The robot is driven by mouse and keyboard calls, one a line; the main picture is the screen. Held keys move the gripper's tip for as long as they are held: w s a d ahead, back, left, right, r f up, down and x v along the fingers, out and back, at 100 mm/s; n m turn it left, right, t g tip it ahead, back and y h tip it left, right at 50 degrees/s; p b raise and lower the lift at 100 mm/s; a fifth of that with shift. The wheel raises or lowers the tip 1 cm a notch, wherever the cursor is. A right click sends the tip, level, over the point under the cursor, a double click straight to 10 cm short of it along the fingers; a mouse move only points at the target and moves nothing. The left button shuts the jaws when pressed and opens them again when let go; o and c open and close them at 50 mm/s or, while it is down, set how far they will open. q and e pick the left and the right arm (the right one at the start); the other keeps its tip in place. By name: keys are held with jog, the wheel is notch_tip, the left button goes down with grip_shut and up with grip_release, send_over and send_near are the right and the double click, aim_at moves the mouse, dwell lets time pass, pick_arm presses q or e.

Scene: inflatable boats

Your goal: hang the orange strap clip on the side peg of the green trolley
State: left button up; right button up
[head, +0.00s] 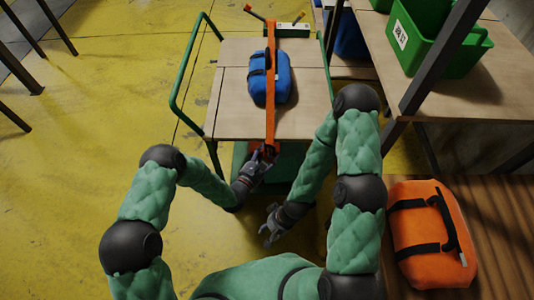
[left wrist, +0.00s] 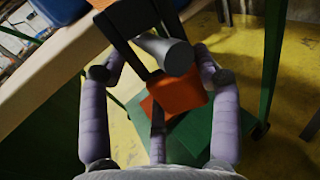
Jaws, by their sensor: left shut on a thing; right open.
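The green trolley (head: 178,78) has a wooden deck, with an orange strap (head: 270,70) running over the blue bag to its front edge. My right gripper (head: 272,226) is open and empty, lower down.
A blue bag (head: 283,78) lies on the deck under the strap. An orange bag (head: 425,225) lies on a wooden surface at right. A green crate (head: 446,58) stands on the table at back right.

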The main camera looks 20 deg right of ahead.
pick_arm(q)
jog(key=o, duration=1.3)
jog(key=shift+a, duration=0.1)
jog(key=v, duration=1.2)
